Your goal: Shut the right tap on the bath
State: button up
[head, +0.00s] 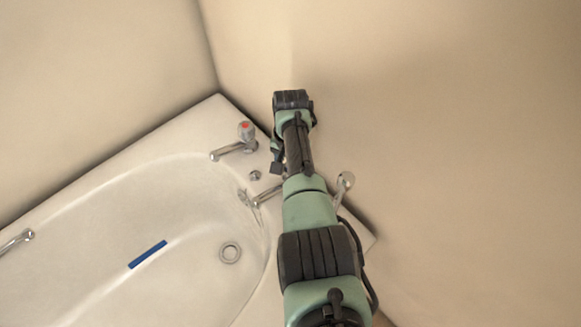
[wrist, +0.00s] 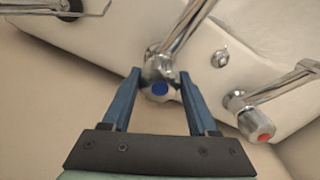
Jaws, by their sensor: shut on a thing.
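The right tap (wrist: 159,89) has a chrome body and a round head with a blue cap. In the wrist view it sits between the two blue fingers of my gripper (wrist: 159,75), which are shut on its head from both sides. The tap's chrome spout (wrist: 184,30) reaches away over the bath, and it also shows in the head view (head: 267,195). In the head view my arm hides the tap's head and most of the gripper. The bath (head: 130,165) is white and stands in the corner.
A red-capped tap (head: 246,132) stands to the left in the head view and to the right in the wrist view (wrist: 254,127). A small chrome knob (head: 255,175) sits between the taps. A chrome fitting (head: 345,181) stands right of my arm. A blue strip (head: 148,254) lies in the bath.

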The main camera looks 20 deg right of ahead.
jog(key=shift+m, duration=1)
jog(key=shift+w, duration=0.1)
jog(key=o, duration=1.4)
jog(key=shift+r, duration=0.1)
notch_tip(320, 180, up, 13)
jog(key=p, duration=0.4)
